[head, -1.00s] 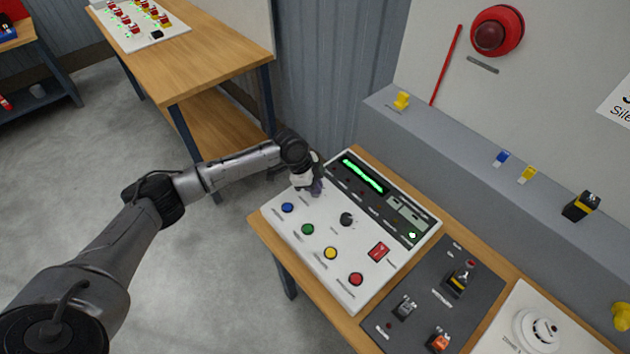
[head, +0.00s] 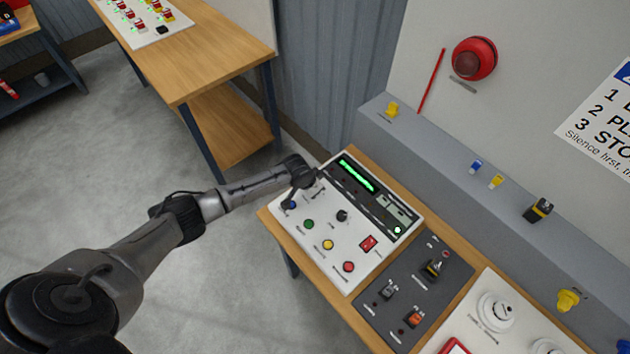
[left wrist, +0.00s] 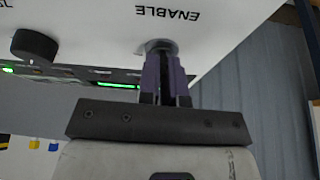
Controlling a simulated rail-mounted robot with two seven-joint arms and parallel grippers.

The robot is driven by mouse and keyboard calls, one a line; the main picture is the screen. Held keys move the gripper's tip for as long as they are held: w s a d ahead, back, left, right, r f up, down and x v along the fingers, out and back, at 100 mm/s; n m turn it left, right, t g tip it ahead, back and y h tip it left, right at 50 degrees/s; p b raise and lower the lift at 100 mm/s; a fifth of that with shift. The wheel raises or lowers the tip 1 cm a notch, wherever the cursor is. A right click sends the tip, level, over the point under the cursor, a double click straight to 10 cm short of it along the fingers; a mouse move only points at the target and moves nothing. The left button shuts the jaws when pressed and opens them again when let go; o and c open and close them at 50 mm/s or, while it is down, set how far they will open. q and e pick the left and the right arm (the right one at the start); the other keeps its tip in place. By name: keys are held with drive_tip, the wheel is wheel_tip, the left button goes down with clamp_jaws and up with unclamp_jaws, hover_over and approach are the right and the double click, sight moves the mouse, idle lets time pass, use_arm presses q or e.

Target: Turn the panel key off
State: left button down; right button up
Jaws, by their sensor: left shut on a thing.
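The white control panel (head: 335,270) lies on a wooden bench. Its key lock (left wrist: 157,46) sits by the upside-down ENABLE label in the left wrist view. My left gripper (left wrist: 165,72) is shut there, its dark fingers on either side of the black panel key (left wrist: 164,66). The fingers hide most of the key, so I cannot tell its exact angle. In the head view, my left wrist is over the panel's upper left corner, near the blue button (head: 291,205). My right gripper is not in view.
A black knob (head: 342,215) is close beside the key, with green (head: 309,224), yellow (head: 328,245) and red (head: 349,267) buttons below. A grey switch plate (head: 412,280) lies to the right.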

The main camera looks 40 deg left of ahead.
use_arm(q)
drive_tip(key=shift+r+n+p, duration=0.1)
drive_tip(key=shift+n+p, duration=0.5)
drive_tip(key=shift+n, duration=0.1)
drive_tip(key=c, duration=1.3)
unclamp_jaws()
drive_tip(key=v, duration=1.3)
drive_tip(key=shift+s+d+r+p, duration=0.25)
drive_tip(key=shift+s+p, duration=0.05)
